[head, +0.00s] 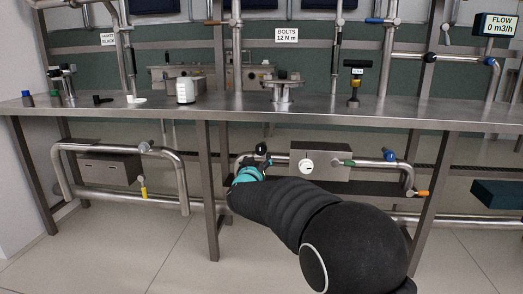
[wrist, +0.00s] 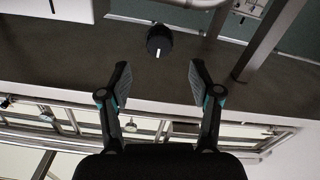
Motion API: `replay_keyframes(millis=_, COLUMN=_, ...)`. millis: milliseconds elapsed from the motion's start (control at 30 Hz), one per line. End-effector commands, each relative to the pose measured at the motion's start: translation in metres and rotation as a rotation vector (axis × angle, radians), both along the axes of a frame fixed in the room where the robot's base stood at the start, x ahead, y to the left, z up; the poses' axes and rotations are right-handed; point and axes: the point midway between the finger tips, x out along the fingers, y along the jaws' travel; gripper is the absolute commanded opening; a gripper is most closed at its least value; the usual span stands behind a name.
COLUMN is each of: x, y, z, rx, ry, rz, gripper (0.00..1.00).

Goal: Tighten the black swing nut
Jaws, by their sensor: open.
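A black round knob with a white mark, which looks like the black swing nut (wrist: 160,40), is in the upper middle of the wrist view. My gripper (wrist: 159,70) is open and empty, its two fingers spread. The knob appears beyond the fingertips, roughly centred between them, and they do not touch it. In the head view a small black knob (head: 261,148) shows at the pipe under the bench, just above the teal end of my arm. My fingers are mostly hidden there.
A grey box with a white dial (head: 307,165) and a pipe with a blue knob (head: 389,155) are right of my arm's end. A steel bench (head: 330,112) spans above. A bench leg (head: 208,190) stands close on the left.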

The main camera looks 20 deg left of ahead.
Motion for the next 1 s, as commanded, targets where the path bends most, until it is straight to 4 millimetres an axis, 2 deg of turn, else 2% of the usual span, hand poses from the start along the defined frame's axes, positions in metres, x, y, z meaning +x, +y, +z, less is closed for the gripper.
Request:
replay_keyframes(millis=100, x=0.023, y=0.004, z=-0.002, rx=0.001, ry=0.001, rz=-0.002, gripper=0.64)
replay_keyframes(millis=500, x=0.082, y=0.019, z=0.0, rx=0.001, ry=0.0, rz=0.0, gripper=0.64)
replay_keyframes(millis=733, x=0.101, y=0.023, z=0.0, rx=0.0, ry=0.0, rz=0.0, gripper=0.64)
replay_keyframes(millis=1000, x=0.106, y=0.024, z=0.0, rx=0.0, ry=0.0, rz=0.001, gripper=0.64)
